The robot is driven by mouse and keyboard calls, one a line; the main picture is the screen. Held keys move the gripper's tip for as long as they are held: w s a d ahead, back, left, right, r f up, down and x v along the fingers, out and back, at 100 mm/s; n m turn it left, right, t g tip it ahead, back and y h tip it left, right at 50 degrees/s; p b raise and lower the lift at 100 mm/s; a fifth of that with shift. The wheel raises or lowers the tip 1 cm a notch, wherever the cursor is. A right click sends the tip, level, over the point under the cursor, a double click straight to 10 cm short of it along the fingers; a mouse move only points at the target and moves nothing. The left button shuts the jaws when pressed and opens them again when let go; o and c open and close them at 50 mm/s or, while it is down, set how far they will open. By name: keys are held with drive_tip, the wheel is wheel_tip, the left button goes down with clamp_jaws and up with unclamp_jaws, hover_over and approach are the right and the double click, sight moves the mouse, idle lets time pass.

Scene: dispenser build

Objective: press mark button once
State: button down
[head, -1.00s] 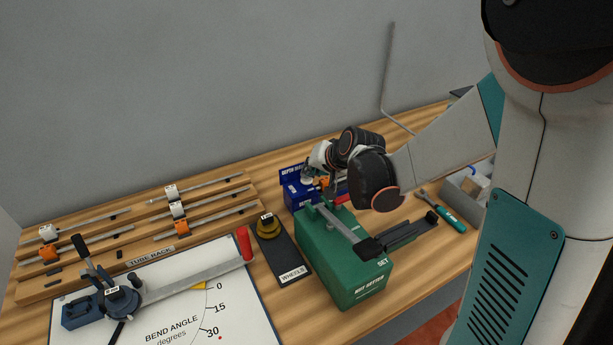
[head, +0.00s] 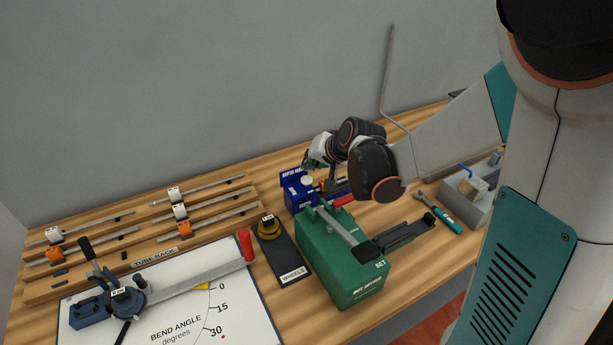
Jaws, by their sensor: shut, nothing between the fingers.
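A pale round button (head: 307,181) shows on top of the box. My gripper (head: 332,180) is shut and empty, close to the right of the button and pointing down. My dark wrist partly covers the fingers, and I cannot tell whether they touch anything. Apart from the button, little of the box's top can be made out.
A green box (head: 345,265) with a long lever stands in front. A wheel stand (head: 283,250), a tube rack (head: 140,255) and a bender on a white angle board (head: 250,325) lie left.

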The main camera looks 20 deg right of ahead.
sight(310, 179)
drive_tip(key=shift+r+p, duration=1.05)
drive_tip(key=shift+r, duration=0.7)
drive_tip(key=shift+s+r, duration=0.1)
drive_tip(key=shift+s, duration=0.1)
drive_tip(key=s+r+n+h+b, duration=0.1)
drive_tip(key=s+n+b, duration=0.1)
drive_tip(key=s, duration=1.1)
drive_tip(key=s+r+n+g+h+b, duration=0.1)
drive_tip(key=s+r+n+b, duration=0.1)
drive_tip(key=s, duration=1.2)
drive_tip(key=shift+a+r+n+g+h, duration=0.25)
drive_tip(key=shift+a+n, duration=0.2)
drive_tip(key=shift+n, duration=0.35)
